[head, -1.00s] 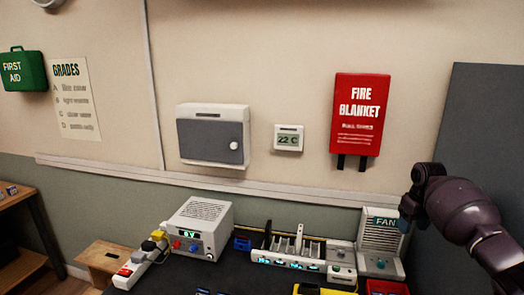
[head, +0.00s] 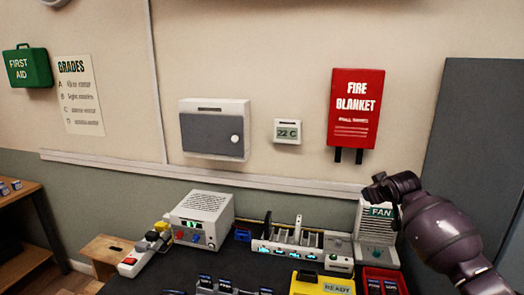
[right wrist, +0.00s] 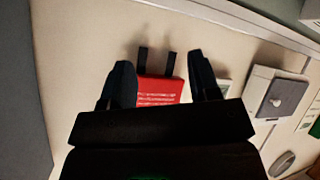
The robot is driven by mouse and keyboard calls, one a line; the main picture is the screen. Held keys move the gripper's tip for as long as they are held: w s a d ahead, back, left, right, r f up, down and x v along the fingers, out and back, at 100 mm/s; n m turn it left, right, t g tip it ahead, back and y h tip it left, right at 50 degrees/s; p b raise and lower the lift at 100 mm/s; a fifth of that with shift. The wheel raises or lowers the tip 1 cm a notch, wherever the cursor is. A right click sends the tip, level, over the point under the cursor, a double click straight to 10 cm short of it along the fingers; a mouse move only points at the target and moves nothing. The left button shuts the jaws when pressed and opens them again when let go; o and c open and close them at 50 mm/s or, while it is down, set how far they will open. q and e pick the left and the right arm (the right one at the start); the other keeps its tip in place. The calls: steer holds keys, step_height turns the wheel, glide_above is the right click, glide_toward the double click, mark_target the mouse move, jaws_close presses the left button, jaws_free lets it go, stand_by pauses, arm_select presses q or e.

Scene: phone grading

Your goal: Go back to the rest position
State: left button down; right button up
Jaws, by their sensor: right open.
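My right arm comes in from the right in the head view, with its purple wrist raised in front of the fan unit (head: 378,235). The fingertips are not clearly seen there. In the right wrist view my right gripper (right wrist: 165,88) shows its two dark fingers spread apart with nothing between them but the wall behind. The red fire blanket (head: 356,108) on the wall shows beyond the fingers in the right wrist view (right wrist: 158,90). My left gripper is in neither view.
On the dark bench stand a white power supply (head: 200,218), a rack with upright slots (head: 290,240), a yellow tray marked READY (head: 322,284) and a red tray (head: 380,281). A power strip (head: 142,256) lies at the left. A grey panel (head: 470,150) stands at the right.

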steer(key=s+a+f+n+t+y+b, duration=0.15)
steer(key=s+a+f, duration=0.25)
steer(key=s+f, duration=0.45)
steer(key=s+a+f+m+t+y+b, duration=0.1)
steer(key=s+a+f+t+b, duration=0.15)
steer(key=s+a+f, duration=0.45)
steer(key=s+d+f+m+g+b, duration=0.1)
steer(key=s+f, duration=0.7)
steer(key=s, duration=0.3)
steer(key=s+d+f+m+g+h+b, duration=0.1)
steer(key=s+f+b, duration=0.1)
steer(key=s+f, duration=0.6)
steer(key=s+d+f+m+g+h+b, duration=0.1)
steer(key=s+d+f+g, duration=0.1)
steer(key=s+f, duration=0.6)
steer(key=s, duration=0.6)
